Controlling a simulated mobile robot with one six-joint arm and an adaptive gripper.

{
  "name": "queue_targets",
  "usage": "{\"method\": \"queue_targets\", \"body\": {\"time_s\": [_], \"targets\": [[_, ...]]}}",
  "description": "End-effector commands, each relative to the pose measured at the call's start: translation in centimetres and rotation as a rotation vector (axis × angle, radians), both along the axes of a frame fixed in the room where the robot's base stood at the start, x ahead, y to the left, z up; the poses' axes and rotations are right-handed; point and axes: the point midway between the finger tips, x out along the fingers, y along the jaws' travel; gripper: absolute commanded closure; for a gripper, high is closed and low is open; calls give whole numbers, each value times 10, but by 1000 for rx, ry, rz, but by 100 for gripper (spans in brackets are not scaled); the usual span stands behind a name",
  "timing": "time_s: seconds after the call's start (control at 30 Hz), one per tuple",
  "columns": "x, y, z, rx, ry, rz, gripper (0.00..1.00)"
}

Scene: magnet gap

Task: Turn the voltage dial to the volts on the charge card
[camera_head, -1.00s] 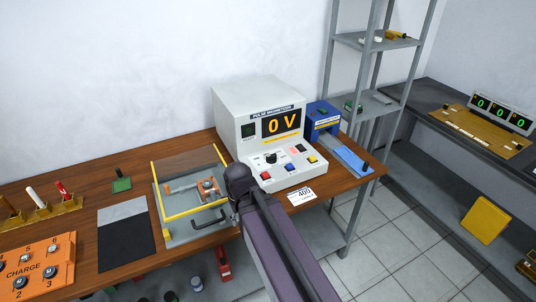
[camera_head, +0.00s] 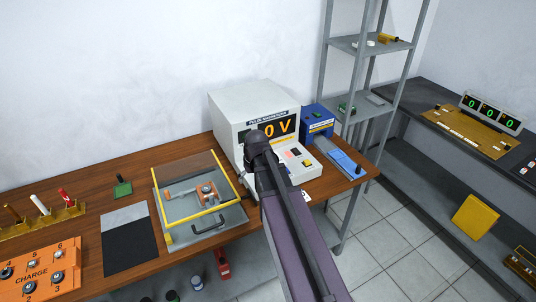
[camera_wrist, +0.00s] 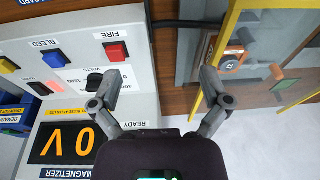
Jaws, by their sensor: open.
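The pulse magnetizer (camera_head: 226,118) is a pale box on the bench; its display (camera_wrist: 68,143) reads 0 V. In the wrist view its panel is upside down. The black volts dial (camera_wrist: 95,82) sits on the panel, its pointer too small to read. My gripper (camera_wrist: 158,80) is open and empty, its fingers spread wide. The left finger overlaps the panel close beside the dial; contact cannot be told. The right finger is over the yellow-framed fixture side. In the head view my arm hides the dial and most of the charge card (camera_head: 306,196), so its number cannot be read.
The red fire button (camera_wrist: 116,51) and blue bleed button (camera_wrist: 51,60) are near the dial. The yellow-framed clear guard (camera_head: 196,190) stands left of the magnetizer. A blue unit (camera_head: 318,122) stands to its right. The orange charge box (camera_head: 40,277) is at far left.

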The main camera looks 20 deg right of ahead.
Motion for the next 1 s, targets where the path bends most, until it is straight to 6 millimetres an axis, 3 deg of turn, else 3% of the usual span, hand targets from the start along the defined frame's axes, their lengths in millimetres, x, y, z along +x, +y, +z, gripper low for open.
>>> {"method": "queue_targets", "body": {"time_s": [0.03,0.2,0.4,0.57,1.0], "targets": [[20,-21,14,0,-26,-5,3],[59,-78,37,-11,-111,-2,3],[82,-122,51,-26,-173,-1,3],[86,-133,53,-32,-190,1,3],[86,-134,51,-32,-190,0,3]]}}
